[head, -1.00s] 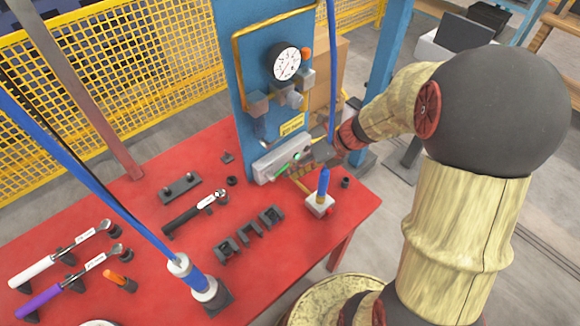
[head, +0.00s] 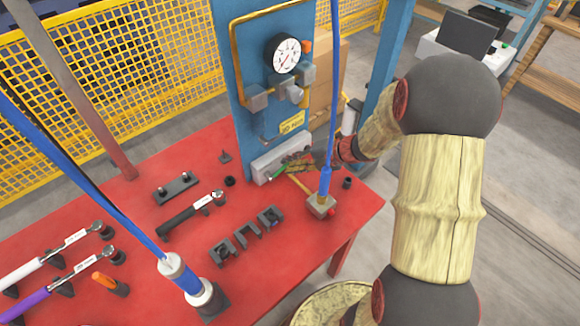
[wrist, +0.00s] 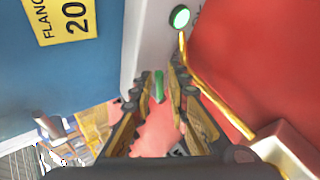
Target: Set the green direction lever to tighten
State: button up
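The green direction lever (head: 277,174) sticks out from the front of a grey block at the foot of the blue panel, at the back of the red table. In the wrist view the green lever (wrist: 158,86) shows as a small upright bar between my fingertips. My gripper (head: 292,165) is at the block, partly hiding it in the head view. In the wrist view my gripper (wrist: 162,78) is open, with a finger on each side of the lever and small gaps visible. Contact cannot be told. The lever's setting marks are not readable.
The grey block (head: 264,166) carries a lit green lamp (wrist: 180,17). A yellow rod (wrist: 212,92) lies close beside my gripper. A blue hose (head: 330,110) rises from a fitting (head: 322,206) in front. A black-handled wrench (head: 188,214) and black holders (head: 246,236) lie left.

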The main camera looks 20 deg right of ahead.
jog(key=shift+w+a+f, duration=0.2)
jog(key=shift+f, duration=0.05)
jog(key=shift+c, duration=0.3)
grip_shut()
dwell(0.4)
